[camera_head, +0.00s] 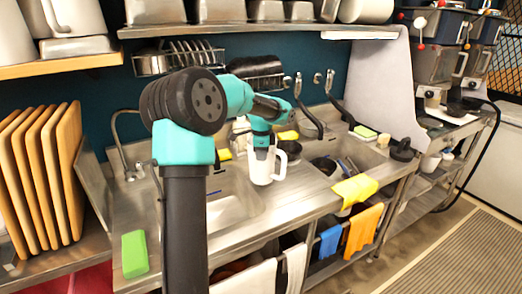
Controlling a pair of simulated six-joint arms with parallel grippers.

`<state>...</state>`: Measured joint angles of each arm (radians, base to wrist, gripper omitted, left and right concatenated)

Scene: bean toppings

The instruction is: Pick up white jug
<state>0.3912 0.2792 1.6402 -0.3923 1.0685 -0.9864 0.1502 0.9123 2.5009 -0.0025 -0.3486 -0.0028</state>
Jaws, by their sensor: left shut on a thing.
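The white jug (262,170) is upright at the sink counter, near the middle of the view, with its handle on the right side. My left gripper (260,146) comes down on the jug from above and is shut on it at the top. The gripper's fingers are mostly hidden behind its own wrist and the jug's rim. I cannot tell whether the jug's base touches the steel surface. My right gripper is not in view.
A sink basin (228,208) lies left of the jug. A green sponge (134,254) is at the front left. A yellow cloth (355,189) hangs at the right front edge. Taps (124,150) stand behind. Wooden boards (40,175) stand at far left.

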